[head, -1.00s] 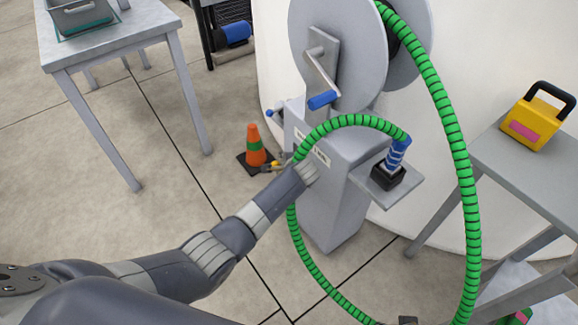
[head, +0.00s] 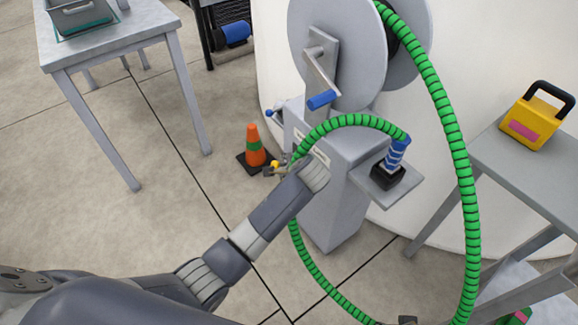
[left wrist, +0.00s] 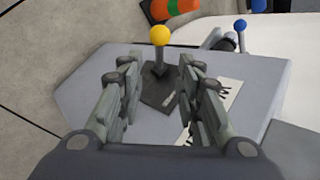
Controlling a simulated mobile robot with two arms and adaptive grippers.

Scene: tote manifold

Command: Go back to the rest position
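My left gripper (head: 279,169) is beside the grey pedestal of the hose reel, in front of the orange cone, and partly hidden by my own wrist in the head view. In the left wrist view my left gripper (left wrist: 157,64) is open, with its two fingers apart and nothing held between them. A lever with a yellow knob (left wrist: 160,36) stands on a dark plate beyond the fingertips, in line with the gap.
The hose reel (head: 345,55) carries a green hose (head: 455,140) that loops to the floor. Its blue-sleeved end stands in a black holder (head: 387,175) on a side shelf. An orange cone (head: 255,150) is near. Tables stand left (head: 110,42) and right (head: 500,175). Floor at left is clear.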

